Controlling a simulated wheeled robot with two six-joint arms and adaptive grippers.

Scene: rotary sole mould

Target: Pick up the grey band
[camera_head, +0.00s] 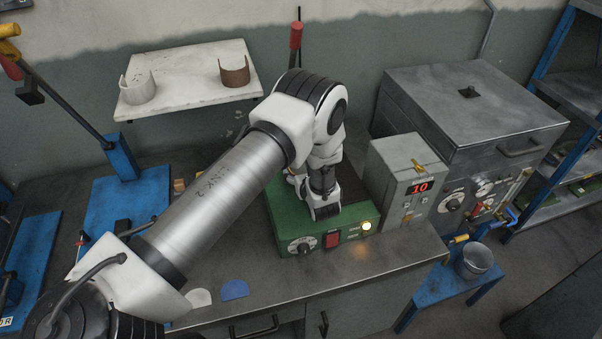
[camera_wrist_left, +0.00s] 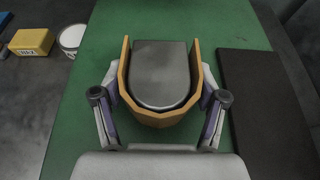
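No clearly grey band shows. A pale, off-white to greyish curved band (camera_head: 138,87) stands on the left part of the white wall shelf (camera_head: 190,84). A brown band (camera_head: 234,72) stands on its right part. My left gripper (camera_head: 325,208) points down over the green machine (camera_head: 285,222). In the left wrist view a tan U-shaped band (camera_wrist_left: 162,118) wraps around a dark grey block (camera_wrist_left: 160,72) with a rounded end. My left fingers (camera_wrist_left: 161,100) stand on both sides of this band, very close to it; I cannot tell whether they press on it. My right gripper is out of view.
A grey control box (camera_head: 404,180) with a red display stands right of the green machine, before a large grey oven (camera_head: 470,110). White (camera_head: 199,298) and blue (camera_head: 234,289) flat pieces lie at the bench's front. A metal pot (camera_head: 474,262) stands lower right.

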